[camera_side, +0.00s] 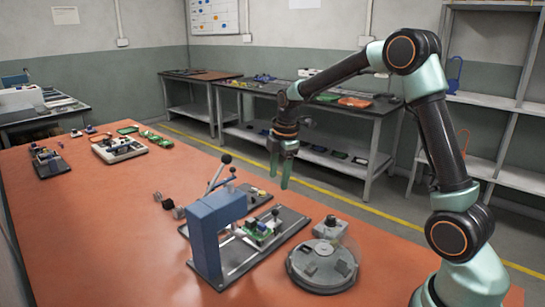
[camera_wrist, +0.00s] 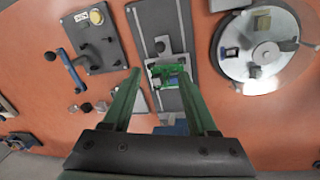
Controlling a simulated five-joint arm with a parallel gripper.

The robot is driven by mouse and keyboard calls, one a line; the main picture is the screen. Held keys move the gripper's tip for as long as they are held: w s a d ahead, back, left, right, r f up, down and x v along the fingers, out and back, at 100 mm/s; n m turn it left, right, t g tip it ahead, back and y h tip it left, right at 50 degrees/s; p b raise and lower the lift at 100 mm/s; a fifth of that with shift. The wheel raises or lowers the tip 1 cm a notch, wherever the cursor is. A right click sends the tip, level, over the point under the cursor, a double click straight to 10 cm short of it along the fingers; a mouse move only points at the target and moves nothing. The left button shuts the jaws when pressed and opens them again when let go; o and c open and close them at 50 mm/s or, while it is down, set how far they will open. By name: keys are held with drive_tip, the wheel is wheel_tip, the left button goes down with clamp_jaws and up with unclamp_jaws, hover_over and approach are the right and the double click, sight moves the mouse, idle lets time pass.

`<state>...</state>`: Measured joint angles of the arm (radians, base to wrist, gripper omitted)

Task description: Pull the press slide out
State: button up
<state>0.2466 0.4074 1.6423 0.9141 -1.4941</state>
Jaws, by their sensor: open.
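The blue press frame (camera_side: 217,232) stands on a dark base plate with pale rails (camera_side: 238,255) in the side view. A slide carrying a green circuit board (camera_side: 262,227) sits on the rails, out beside the frame. A small dark knob (camera_side: 276,212) stands at the slide's end; it also shows in the wrist view (camera_wrist: 160,47). The wrist view shows the green board (camera_wrist: 172,72) between my fingertips in the picture, below them. My gripper (camera_side: 282,172) is open and empty, pointing down, high above the bench and clear of the slide. The slide's underside is hidden.
A round turntable (camera_side: 322,277) under a clear cover stands right of the press, with a small grey box with a knob (camera_side: 330,228) behind it. A lever with a black knob (camera_side: 225,159) rises behind the press. The orange bench (camera_side: 100,235) is largely clear at left.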

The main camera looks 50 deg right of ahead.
sight(276, 209)
drive_tip(key=f+m, duration=0.1)
drive_tip(key=f, duration=0.3)
drive_tip(key=w+f+m, duration=0.1)
drive_tip(key=f, duration=0.3)
drive_tip(key=w+d+f, duration=0.1)
drive_tip(key=f, duration=0.2)
drive_tip(key=shift+f+m, duration=0.4)
clamp_jaws()
drive_tip(key=shift+s, duration=0.1)
idle(1.1)
